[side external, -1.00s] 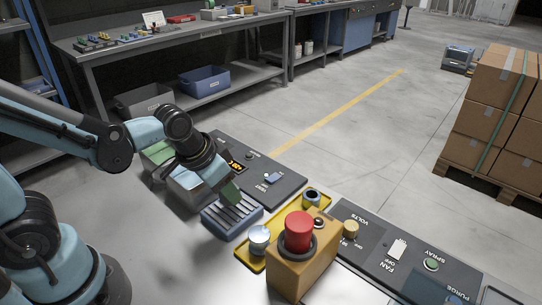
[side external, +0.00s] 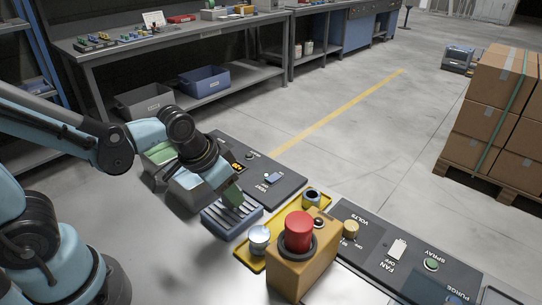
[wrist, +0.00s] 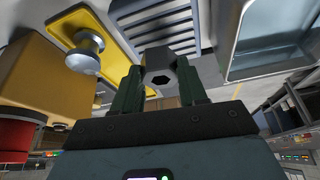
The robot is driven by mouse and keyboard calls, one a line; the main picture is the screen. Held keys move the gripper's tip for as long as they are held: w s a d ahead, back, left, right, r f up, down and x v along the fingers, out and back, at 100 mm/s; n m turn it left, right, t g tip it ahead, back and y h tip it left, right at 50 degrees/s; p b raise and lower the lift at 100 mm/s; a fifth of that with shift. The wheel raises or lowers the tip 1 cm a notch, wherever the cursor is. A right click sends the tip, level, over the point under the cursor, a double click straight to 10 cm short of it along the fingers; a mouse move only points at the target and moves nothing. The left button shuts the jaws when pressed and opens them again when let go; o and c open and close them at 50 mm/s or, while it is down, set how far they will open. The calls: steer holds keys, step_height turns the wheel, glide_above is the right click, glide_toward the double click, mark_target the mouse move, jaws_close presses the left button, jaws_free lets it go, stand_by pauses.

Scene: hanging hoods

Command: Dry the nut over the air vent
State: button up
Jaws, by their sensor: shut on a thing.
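My gripper (wrist: 159,82) is shut on a grey nut (wrist: 165,60), whose dark hole faces the wrist camera. In the side external view my gripper (side external: 231,194) points down close above the slatted air vent (side external: 222,222); the nut is hidden or too small to tell there. In the wrist view the vent's slats (wrist: 170,22) show just beyond the nut. I cannot tell whether the nut touches the vent. A panel behind the vent carries a switch labelled VENT (side external: 272,179) and a small orange display (side external: 237,167).
A yellow tray (side external: 246,259) beside the vent holds a silver knob-like piece (side external: 259,236) and a dark-holed ring (side external: 312,197). An orange box with a red button (side external: 299,229) stands in front. Open basins lie left of the vent, one showing in the wrist view (wrist: 236,65).

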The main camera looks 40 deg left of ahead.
steer(key=shift+a, duration=0.4)
steer(key=shift+r, duration=0.1)
stand_by(0.8)
steer(key=shift+r, duration=2.4)
